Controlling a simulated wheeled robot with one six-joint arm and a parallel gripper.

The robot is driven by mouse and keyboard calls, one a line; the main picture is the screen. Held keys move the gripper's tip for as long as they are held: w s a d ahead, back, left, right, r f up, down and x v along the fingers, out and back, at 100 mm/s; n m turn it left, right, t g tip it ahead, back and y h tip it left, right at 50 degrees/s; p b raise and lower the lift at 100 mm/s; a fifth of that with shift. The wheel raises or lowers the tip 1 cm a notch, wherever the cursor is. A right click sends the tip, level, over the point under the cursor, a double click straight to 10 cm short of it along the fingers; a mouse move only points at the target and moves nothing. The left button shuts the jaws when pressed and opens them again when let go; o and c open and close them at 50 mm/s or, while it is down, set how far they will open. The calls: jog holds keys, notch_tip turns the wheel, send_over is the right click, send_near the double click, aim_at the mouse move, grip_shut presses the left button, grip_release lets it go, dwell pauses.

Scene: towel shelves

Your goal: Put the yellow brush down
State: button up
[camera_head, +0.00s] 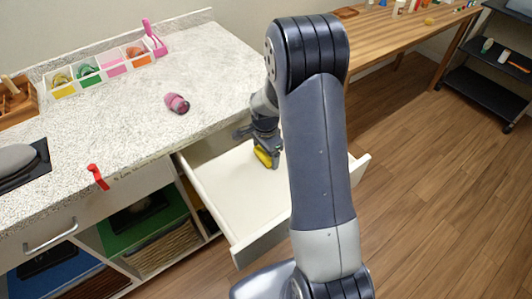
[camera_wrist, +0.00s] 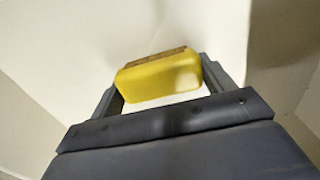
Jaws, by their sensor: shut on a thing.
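The yellow brush (camera_head: 263,157) is held at my gripper, inside the open white drawer (camera_head: 225,190) in the head view. In the wrist view the yellow brush (camera_wrist: 160,78) sits between the two fingers of my gripper (camera_wrist: 158,85), with a brown strip along its far edge. My gripper (camera_head: 266,150) is shut on the brush and points down into the back part of the drawer. The brush is at or close above the drawer floor; I cannot tell whether it touches. My arm hides part of the drawer's right side.
A pink cup-like object (camera_head: 177,103) lies on the speckled counter (camera_head: 130,120). A red clip-like object (camera_head: 98,177) is at its front edge. A divided organizer (camera_head: 110,68) stands at the back. A wooden table (camera_head: 400,30) is at the right. The drawer floor looks otherwise empty.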

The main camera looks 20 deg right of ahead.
jog(key=shift+f, duration=0.25)
jog(key=o, duration=0.9)
jog(key=shift+r, duration=0.1)
jog(key=shift+o, duration=0.2)
notch_tip(320, 180, up, 12)
jog(key=shift+r, duration=0.2)
jog(key=shift+a, duration=0.1)
